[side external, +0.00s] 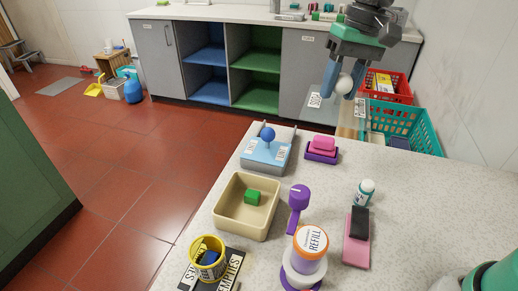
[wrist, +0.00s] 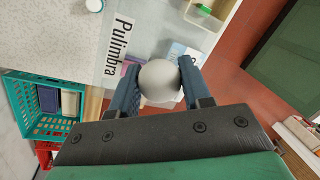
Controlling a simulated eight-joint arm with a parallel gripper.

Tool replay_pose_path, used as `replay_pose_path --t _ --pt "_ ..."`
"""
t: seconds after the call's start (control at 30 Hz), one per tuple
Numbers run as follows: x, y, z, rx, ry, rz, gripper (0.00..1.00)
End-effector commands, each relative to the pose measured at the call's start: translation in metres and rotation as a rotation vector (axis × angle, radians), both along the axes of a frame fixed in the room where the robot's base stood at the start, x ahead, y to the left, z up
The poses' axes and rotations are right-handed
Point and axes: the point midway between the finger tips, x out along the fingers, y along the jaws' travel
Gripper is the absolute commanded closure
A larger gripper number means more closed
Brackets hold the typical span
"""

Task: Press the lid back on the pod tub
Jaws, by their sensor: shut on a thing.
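My gripper (side external: 343,84) is high above the far right end of the counter, shut on a round white knob. The knob (wrist: 159,81) belongs to what looks like a flat clear lid (wrist: 112,74) with a white "Pulimbra" label; its see-through edges are hard to make out. In the side view the lid (side external: 328,88) hangs level or nearly so, well apart from the counter. An open beige tub (side external: 232,222), apparently the pod tub, stands at the counter's middle left with a green block (side external: 252,197) inside. The tub's edge shows in the wrist view (wrist: 233,22).
A light-blue box with a blue knob (side external: 266,150) and a pink block on a purple base (side external: 322,149) stand behind the tub. A purple tool (side external: 298,202), orange-lidded REFILL jar (side external: 310,243), bottle (side external: 364,192) and yellow cup (side external: 208,256) crowd near it. Teal basket (side external: 405,124) lies beyond.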

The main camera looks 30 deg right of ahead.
Motion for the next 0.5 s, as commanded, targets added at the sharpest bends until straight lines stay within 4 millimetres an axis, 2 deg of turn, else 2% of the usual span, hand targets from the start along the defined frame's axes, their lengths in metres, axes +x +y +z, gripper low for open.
replay_pose_path --t 0.07,0.17,0.4,0.5 --pt "0.003 0.009 0.0 -0.001 0.0 0.006 1.0" --pt "0.011 0.033 -0.011 -0.003 0.0 0.011 1.0" --pt "0.019 0.115 -0.055 -0.003 -0.001 0.011 1.0" --pt "0.016 0.138 -0.068 -0.002 -0.001 0.008 1.0"
